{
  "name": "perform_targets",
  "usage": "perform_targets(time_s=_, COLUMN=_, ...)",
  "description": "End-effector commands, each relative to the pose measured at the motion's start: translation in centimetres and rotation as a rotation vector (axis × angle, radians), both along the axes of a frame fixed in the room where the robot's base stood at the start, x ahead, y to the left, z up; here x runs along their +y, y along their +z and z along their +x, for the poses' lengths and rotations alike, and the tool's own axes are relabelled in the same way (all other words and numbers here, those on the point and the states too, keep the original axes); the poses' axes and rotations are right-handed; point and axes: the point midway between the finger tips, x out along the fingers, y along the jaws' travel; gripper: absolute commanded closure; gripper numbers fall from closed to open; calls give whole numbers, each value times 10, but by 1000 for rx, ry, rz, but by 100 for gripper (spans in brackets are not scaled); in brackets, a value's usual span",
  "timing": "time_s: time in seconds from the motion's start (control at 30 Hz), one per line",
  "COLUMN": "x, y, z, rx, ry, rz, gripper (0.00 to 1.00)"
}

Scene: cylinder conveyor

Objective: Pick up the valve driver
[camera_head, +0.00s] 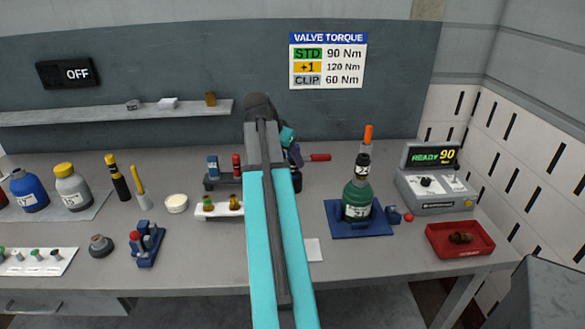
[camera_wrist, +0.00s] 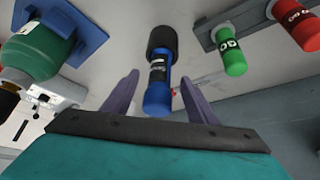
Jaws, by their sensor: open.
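A blue cylindrical tool with a black end, which looks like the valve driver (camera_wrist: 158,72), stands out in the middle of the wrist view. My gripper (camera_wrist: 160,88) is open, its two purple fingers to either side of the tool in the picture. Gaps show between the fingers and the tool; I cannot tell how deep it sits between them. In the head view my arm hides most of this spot. Only a dark part of the tool (camera_head: 297,182) seems to show right of the arm.
A green gas bottle (camera_head: 356,200) stands on a blue base close by on the right. A torque unit (camera_head: 437,185) reads "READY 90". A red tray (camera_head: 460,252) lies in front of it.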

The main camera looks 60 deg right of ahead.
Motion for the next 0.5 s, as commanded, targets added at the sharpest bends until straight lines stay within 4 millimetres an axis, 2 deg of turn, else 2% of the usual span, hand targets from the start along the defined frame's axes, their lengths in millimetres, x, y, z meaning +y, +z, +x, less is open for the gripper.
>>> perform_targets(time_s=0.5, x=-19, y=-37, z=-6, rx=0, ry=-1, rz=1, gripper=47)
